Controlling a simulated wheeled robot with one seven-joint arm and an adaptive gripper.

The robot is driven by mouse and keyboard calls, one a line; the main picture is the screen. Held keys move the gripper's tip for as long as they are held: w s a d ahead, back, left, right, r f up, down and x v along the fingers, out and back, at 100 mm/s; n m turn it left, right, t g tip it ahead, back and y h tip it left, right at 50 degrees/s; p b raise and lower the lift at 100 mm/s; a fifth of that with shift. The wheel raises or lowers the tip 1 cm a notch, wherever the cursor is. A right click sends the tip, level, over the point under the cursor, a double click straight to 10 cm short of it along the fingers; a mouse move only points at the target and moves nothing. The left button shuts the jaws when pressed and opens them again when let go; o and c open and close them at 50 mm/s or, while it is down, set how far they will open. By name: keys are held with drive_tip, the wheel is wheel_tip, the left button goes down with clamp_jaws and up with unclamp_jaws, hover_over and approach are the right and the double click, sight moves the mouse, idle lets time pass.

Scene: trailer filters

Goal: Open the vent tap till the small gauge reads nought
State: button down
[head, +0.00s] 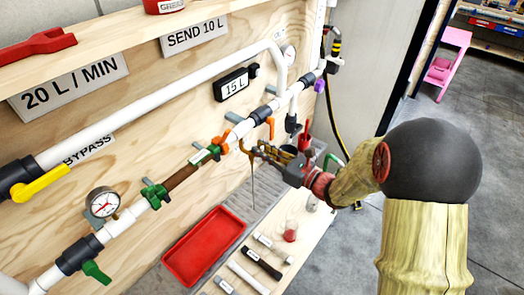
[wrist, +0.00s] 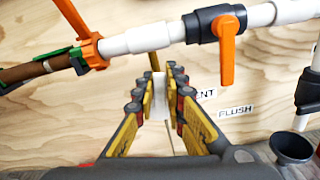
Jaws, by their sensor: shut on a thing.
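My gripper (head: 262,152) is below the white pipe run, its fingers closed around a narrow white piece (wrist: 158,95). The fingers in the wrist view (wrist: 155,85) partly cover a label ending "ENT" (wrist: 206,94). A thin brass-coloured rod (wrist: 154,62) shows above the white piece; another thin length hangs below my gripper in the head view (head: 253,185). I cannot tell whether the white piece is the vent tap's handle. A small gauge (head: 289,53) is at the upper right of the board, too small to read. A larger dial (head: 103,202) is at lower left.
An orange lever (wrist: 227,60) hangs down from a dark valve, close right of my fingers. An orange clamp (wrist: 90,48) is on the left. A dark funnel (wrist: 292,148) is lower right.

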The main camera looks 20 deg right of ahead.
drive_tip(key=shift+s+a+f, duration=0.1)
drive_tip(key=shift+a+f, duration=0.05)
drive_tip(key=c, duration=2)
unclamp_jaws()
drive_tip(key=shift+o, duration=0.8)
drive_tip(key=v, duration=1.2)
